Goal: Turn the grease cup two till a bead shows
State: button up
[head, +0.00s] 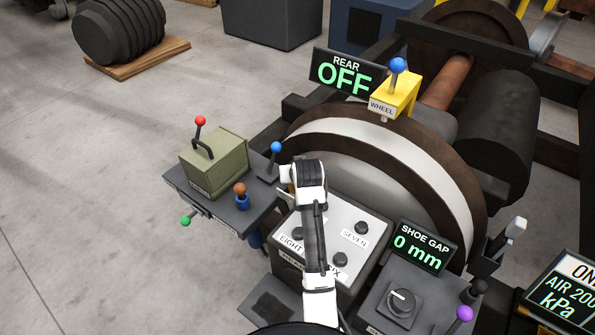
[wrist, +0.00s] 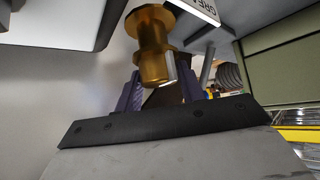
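A brass grease cup (wrist: 153,45) with flanged rings hangs in the upper middle of the wrist view, beside a white label (wrist: 200,8) of which only the first letters, like "GRE", show. My gripper (wrist: 158,88) is at the cup's lower end, with one purple-grey finger on each side. The fingers stand apart; I cannot tell whether either touches the cup. No bead is distinguishable. The label's number is out of view. In the head view, my white and black arm reaches to the wheel's left edge; the fingers and the cup are hidden there.
A control box (head: 345,222) with several black knobs lies under my arm. A large wheel (head: 440,170) stands behind it. Left is a shelf (head: 226,215) with a green box (head: 213,160) and coloured levers. A "SHOE GAP 0 mm" display (head: 421,247) is at right. The left floor is open.

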jog(key=c, duration=0.5)
jog(key=shift+c, duration=0.2)
jog(key=shift+p, duration=0.3)
